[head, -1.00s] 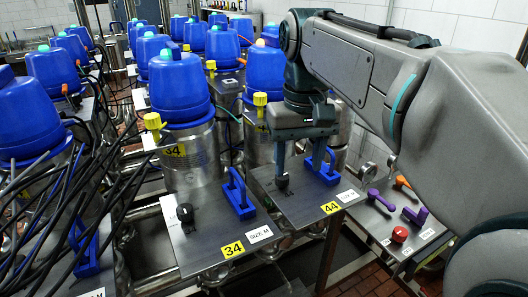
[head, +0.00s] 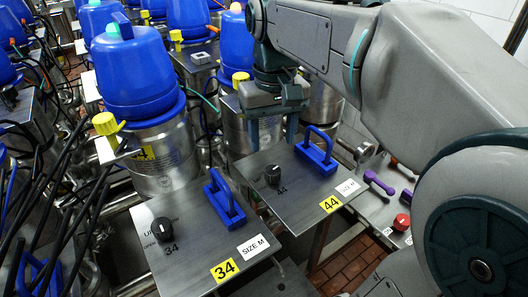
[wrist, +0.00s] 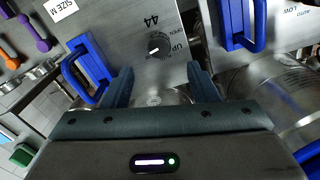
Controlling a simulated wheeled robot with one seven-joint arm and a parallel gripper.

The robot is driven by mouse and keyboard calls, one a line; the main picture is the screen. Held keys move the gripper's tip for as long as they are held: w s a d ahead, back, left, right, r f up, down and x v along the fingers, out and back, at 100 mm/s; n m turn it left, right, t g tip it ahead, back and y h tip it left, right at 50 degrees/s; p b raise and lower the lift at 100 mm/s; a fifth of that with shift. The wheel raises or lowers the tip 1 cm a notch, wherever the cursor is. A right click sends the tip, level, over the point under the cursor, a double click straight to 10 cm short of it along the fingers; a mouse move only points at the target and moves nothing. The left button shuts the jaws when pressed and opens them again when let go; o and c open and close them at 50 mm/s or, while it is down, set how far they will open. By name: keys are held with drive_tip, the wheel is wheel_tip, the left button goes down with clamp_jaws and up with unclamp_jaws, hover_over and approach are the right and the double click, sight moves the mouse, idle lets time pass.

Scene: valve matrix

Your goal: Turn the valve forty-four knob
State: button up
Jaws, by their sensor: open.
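The valve 44 knob (head: 273,174) is a small black round knob on a grey metal plate (head: 302,203) with a yellow 44 tag (head: 330,204). In the wrist view the knob (wrist: 160,45) shows a white pointer mark, beside printed "44" and partly readable "UP" lettering. My gripper (head: 272,138) is open and empty, behind and above the knob in the head view. In the wrist view its fingertips (wrist: 160,70) are spread apart, with the knob beyond them and roughly centred between them. The fingers do not touch the knob.
A blue handle (head: 317,150) stands on the same plate, close to one finger. The valve 34 plate to the left carries a black knob (head: 162,229) and a blue handle (head: 224,196). Blue-topped valves (head: 130,68) crowd behind. Purple and red knobs (head: 402,222) sit to the right.

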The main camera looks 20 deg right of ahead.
sight(272, 169)
wheel_tip(272, 169, down, 8)
drive_tip(key=shift+f, duration=0.2)
drive_tip(key=c, duration=1)
